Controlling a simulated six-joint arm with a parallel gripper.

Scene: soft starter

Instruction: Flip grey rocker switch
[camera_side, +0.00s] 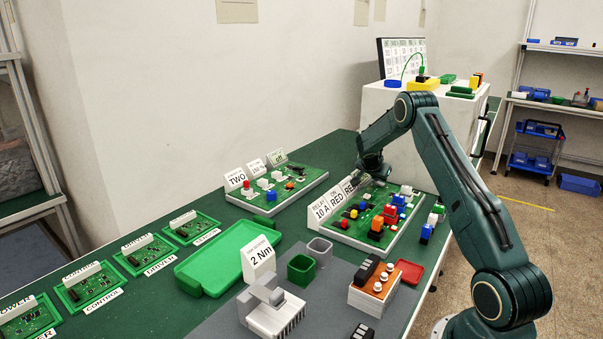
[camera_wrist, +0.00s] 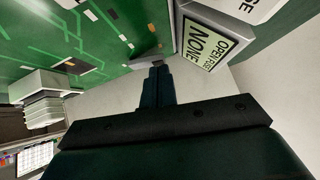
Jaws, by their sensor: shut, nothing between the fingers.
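My gripper (camera_side: 376,177) is shut and empty, low over the far edge of the right-hand component board (camera_side: 381,240) in the side view. In the wrist view its closed fingertips (camera_wrist: 157,66) point at a small grey part (camera_wrist: 148,57) on the green board (camera_wrist: 90,30). That part may be the grey rocker switch, but the fingers partly cover it. I cannot tell whether the fingertips touch it or which way it is tilted. In the side view my wrist and fingers hide that spot, and no grey rocker can be made out.
A sign reading "OPEN FUSE NONE" (camera_wrist: 206,42) stands close to the right of the fingers. A pale block (camera_wrist: 43,97) is at the left in the wrist view. Several coloured blocks crowd the right-hand board. A white box (camera_side: 381,110) stands behind my arm.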

